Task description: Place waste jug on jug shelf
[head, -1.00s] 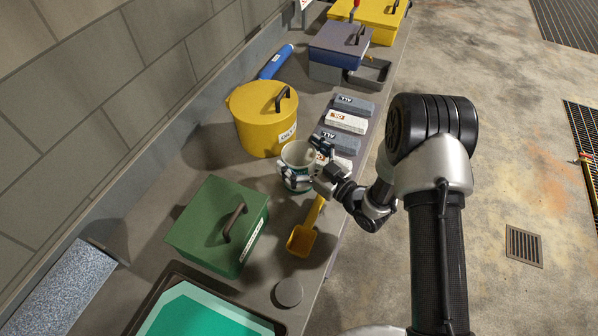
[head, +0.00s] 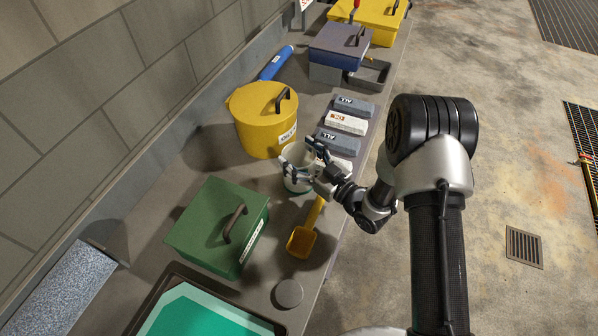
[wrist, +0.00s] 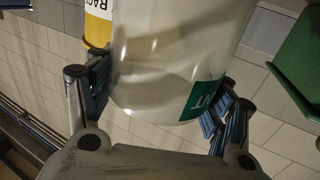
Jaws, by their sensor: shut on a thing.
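I cannot tell which shelf is the jug shelf.
The yellow can (head: 265,125) stands close behind the jug. A green box (head: 205,225) and a yellow scoop (head: 302,240) lie nearer. Labelled grey and white blocks (head: 338,143) line the right bench edge. A blue box (head: 340,42) stands farther back.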

